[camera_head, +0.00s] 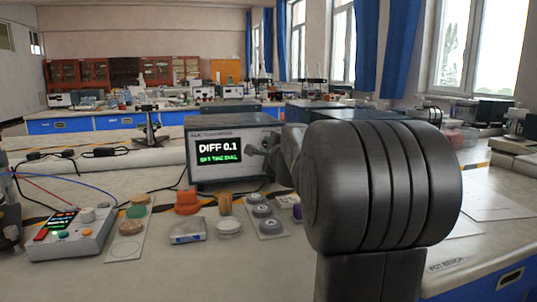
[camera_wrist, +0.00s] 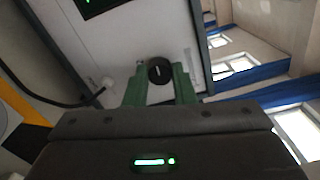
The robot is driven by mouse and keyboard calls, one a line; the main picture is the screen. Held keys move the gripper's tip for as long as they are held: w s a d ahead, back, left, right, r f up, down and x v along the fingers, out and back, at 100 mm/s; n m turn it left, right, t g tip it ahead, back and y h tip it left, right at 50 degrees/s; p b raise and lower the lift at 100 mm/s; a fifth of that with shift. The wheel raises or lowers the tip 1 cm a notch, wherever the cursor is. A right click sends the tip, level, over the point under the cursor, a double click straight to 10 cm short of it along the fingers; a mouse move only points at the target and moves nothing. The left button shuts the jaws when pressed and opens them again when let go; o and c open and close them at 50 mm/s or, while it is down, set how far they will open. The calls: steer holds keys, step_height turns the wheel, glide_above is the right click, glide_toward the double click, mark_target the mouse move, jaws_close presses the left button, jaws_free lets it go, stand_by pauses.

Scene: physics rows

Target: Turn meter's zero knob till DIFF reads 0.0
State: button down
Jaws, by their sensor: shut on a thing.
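The meter (camera_head: 232,150) is a grey box on the bench, and its dark screen (camera_head: 219,148) reads DIFF 0.1 in white, with a smaller green line below that is hard to read. In the wrist view, the round black zero knob (camera_wrist: 160,71) with a pale mark sits on the meter's white front panel (camera_wrist: 125,45). My gripper (camera_wrist: 160,84) has its green fingers on either side of the knob and is shut on it. In the head view my gripper (camera_head: 262,148) reaches the right part of the meter's front; my dark arm hides what lies behind it.
A small control box (camera_head: 72,235) with coloured buttons stands at the left. Orange (camera_head: 187,202), white (camera_head: 229,228) and grey (camera_head: 265,211) pieces lie before the meter. A black cable (camera_wrist: 60,103) runs from the panel's side. Papers (camera_head: 487,203) lie at the right.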

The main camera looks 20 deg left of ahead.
steer(key=shift+n+b, duration=0.55)
steer(key=shift+n, duration=0.55)
steer(key=c, duration=1.2)
jaws_free()
steer(key=v, duration=1.4)
steer(key=shift+w+a, duration=0.1)
steer(key=shift+w, duration=0.05)
